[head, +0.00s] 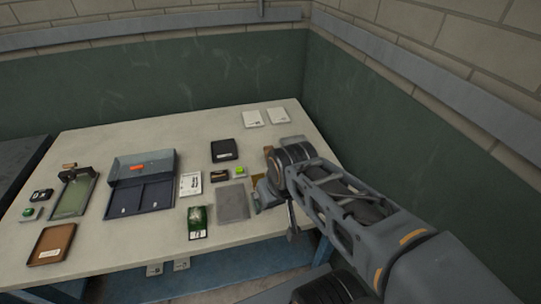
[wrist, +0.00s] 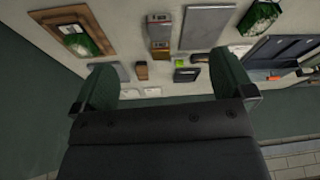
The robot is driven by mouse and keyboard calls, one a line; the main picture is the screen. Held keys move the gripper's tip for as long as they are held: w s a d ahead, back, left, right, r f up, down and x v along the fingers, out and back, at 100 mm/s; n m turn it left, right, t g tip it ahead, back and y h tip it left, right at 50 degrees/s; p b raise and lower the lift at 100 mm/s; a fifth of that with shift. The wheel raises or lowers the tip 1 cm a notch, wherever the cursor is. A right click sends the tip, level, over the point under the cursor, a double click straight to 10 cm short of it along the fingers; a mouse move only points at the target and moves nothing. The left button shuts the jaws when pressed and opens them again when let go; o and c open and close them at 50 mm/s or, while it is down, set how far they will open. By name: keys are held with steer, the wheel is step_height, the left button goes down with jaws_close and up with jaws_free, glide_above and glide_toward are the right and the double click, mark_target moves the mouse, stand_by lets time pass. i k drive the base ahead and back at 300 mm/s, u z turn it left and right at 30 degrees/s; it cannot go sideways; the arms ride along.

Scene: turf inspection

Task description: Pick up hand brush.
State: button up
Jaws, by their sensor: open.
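What looks like the hand brush (head: 84,173), with dark bristles and a small wooden end, lies across the top of a green-floored tray at the left of the table in the head view. It is small there, and I cannot pick it out in the wrist view. My gripper (wrist: 165,64) is open, its two dark green fingers wide apart with nothing visible between them. It is over the right end of the table, far from the brush, with the navy case and other items in between.
The pale table (head: 150,258) carries a navy case (head: 140,199), a brown box (head: 51,244), a green packet (head: 197,222), a grey plate (head: 233,202) and a black box (head: 224,150). My arm hides the table's right end. Walls close off the back and right. The front strip is mostly clear.

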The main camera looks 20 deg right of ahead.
mark_target(266, 149)
steer(key=z, duration=0.1)
steer(key=k, duration=1.05)
steer(key=u, duration=0.85)
steer(key=i, duration=1.3)
steer(key=z, duration=0.75)
